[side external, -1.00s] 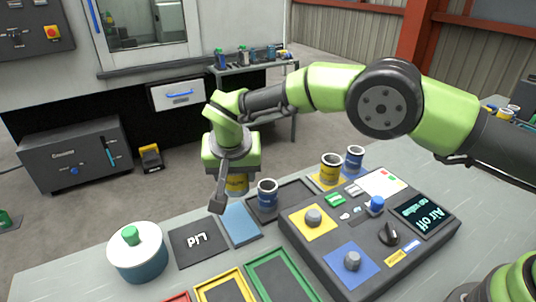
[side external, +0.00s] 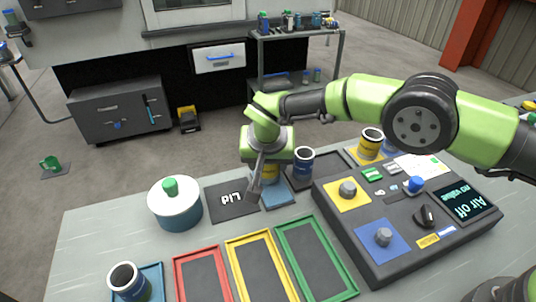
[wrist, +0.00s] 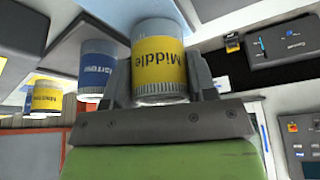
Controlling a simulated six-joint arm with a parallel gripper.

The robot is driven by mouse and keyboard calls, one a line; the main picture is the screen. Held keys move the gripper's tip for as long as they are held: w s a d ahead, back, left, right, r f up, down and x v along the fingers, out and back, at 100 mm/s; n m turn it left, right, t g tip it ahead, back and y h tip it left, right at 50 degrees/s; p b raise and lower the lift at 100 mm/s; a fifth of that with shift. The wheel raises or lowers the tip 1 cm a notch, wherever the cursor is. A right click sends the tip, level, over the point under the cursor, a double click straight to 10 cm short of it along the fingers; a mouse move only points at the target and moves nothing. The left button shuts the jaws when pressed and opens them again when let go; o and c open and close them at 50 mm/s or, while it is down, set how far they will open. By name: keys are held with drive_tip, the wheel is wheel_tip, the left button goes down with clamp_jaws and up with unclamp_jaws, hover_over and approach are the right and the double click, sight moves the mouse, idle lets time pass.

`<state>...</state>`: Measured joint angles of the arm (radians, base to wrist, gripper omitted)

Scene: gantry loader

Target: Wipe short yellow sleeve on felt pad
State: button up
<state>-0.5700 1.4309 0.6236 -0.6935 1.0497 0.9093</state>
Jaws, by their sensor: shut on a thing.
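My gripper (side external: 267,180) points down over the light blue felt pad (side external: 283,198) and is shut on a short yellow sleeve (side external: 271,173). In the wrist view the held sleeve (wrist: 160,62) stands between the two fingers, with "Middle" printed on its yellow band and pale metal ends. The sleeve's lower end is at or just above the pad; I cannot tell whether they touch. A gripper finger and the wrist hide part of the sleeve in the side view. Another yellow sleeve (side external: 370,145) stands on a yellow pad at the back.
A blue sleeve (side external: 303,164) stands close right of my gripper. The dark "Lid" pad (side external: 231,200) and a lidded pot (side external: 175,208) are to the left. Red, yellow (side external: 238,262) and green trays lie in front. The control panel (side external: 334,208) is to the right.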

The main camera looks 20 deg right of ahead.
drive_tip(key=shift+f, duration=0.3)
idle(0.8)
drive_tip(key=shift+s, duration=0.1)
drive_tip(key=shift+s, duration=1)
drive_tip(key=shift+s, duration=0.1)
drive_tip(key=shift+s+f, duration=0.1)
drive_tip(key=shift+s, duration=0.9)
drive_tip(key=shift+w, duration=1.1)
drive_tip(key=shift+w, duration=1.1)
drive_tip(key=shift+s, duration=0.15)
